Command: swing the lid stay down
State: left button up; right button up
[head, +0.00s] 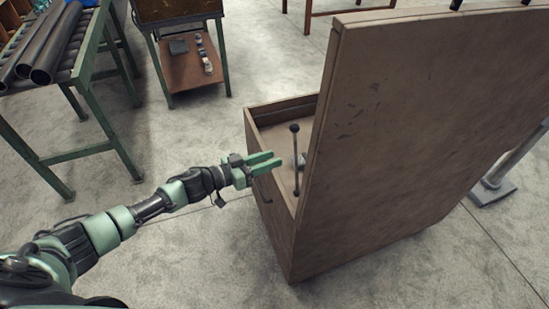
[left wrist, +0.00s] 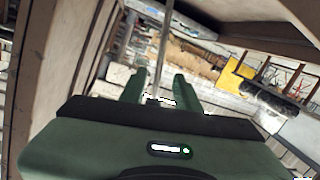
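The lid stay (head: 296,160) is a thin dark rod with a round knob at its top. It stands nearly upright at the near-left side of the open brown chest (head: 279,220), beside the raised lid (head: 410,120). My left gripper (head: 275,161) is open above the chest's left wall, fingers pointing right towards the rod, with a small gap to it in the head view. In the left wrist view the rod (left wrist: 162,50) lines up between the two spread fingers (left wrist: 158,90); I cannot tell whether it touches them. My right gripper is not in view.
The raised lid is a large panel right of the stay. A green-framed rack (head: 75,155) with dark pipes (head: 48,45) stands at the left. A small cart (head: 190,65) stands behind. A grey post (head: 510,160) is at the right. The floor between is clear.

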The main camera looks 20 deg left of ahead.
aim_at(297, 163)
pick_arm(q)
jog(key=shift+f+b, duration=0.2)
jog(key=shift+b, duration=0.15)
jog(key=c, duration=0.7)
jog(key=m+b, duration=0.2)
jog(key=s+f+m+b, duration=0.1)
jog(key=m+b, duration=0.2)
jog(key=s+a+f+m+b, duration=0.1)
jog(key=m+b, duration=0.1)
jog(key=b, duration=0.1)
jog(key=shift+s+m+h, duration=0.2)
jog(key=shift+m+h, duration=0.1)
jog(key=shift+h, duration=0.1)
jog(key=s+r+m+h+b, duration=0.2)
jog(key=s+m+b, duration=0.2)
jog(key=m+b, duration=0.55)
jog(key=w+d+f+m, duration=0.1)
jog(key=w+d+m, duration=0.1)
jog(key=w+d, duration=0.4)
jog(key=w, duration=0.3)
jog(key=shift+w+d+f+g+y+p, duration=0.2)
jog(key=shift+w+d+g+y+p, duration=0.1)
jog(key=shift+g, duration=0.1)
jog(key=shift+s, duration=0.1)
